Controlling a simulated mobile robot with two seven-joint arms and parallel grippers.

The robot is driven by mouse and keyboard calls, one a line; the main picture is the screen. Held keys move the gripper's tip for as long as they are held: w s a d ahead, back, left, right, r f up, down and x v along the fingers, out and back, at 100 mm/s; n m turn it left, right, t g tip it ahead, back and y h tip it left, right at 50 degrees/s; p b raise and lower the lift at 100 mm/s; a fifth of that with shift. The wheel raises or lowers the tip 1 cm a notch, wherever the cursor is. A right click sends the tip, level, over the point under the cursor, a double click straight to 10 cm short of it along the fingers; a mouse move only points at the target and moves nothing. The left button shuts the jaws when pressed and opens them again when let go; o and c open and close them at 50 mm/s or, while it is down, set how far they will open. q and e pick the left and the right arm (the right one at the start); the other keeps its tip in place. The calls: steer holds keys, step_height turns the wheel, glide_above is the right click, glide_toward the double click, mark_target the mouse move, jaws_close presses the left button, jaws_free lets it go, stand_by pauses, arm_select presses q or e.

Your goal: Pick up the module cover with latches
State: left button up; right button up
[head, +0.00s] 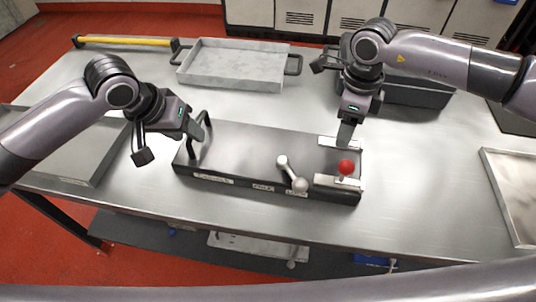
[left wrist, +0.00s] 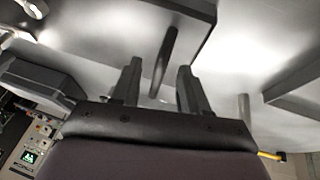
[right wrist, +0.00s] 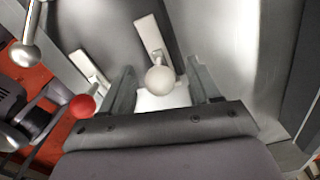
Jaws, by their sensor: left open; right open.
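The module cover (head: 250,150) is a dark grey slab lying flat on the steel table. A black bar handle (head: 205,117) stands at its left end; it also shows in the left wrist view (left wrist: 166,58). My left gripper (head: 195,128) is open, with its fingers on either side of the handle. At the right end are two pale latch plates. The near one has a red knob (head: 346,167). The far one has a white knob (right wrist: 160,80), hidden in the head view by my right gripper (head: 346,134). My right gripper is open, with the white knob appearing between its fingers.
A lever with a ball end (head: 290,172) is at the cover's front middle. A grey tray (head: 235,85) and a yellow-handled tool (head: 125,41) lie behind. A dark bin (head: 415,92) is back right. More trays sit at left (head: 92,175) and right (head: 490,165). Table in front is clear.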

arm_select(q)
steer(key=shift+x, duration=1.35)
arm_select(e)
steer(key=shift+f, duration=1.35)
arm_select(q)
steer(key=c, duration=0.6)
arm_select(e)
steer(key=c, duration=0.6)
arm_select(q)
steer(key=shift+r, duration=0.1)
jaws_close()
arm_select(e)
jaws_close()
arm_select(q)
steer(key=shift+r, duration=0.1)
arm_select(e)
steer(key=shift+r, duration=0.15)
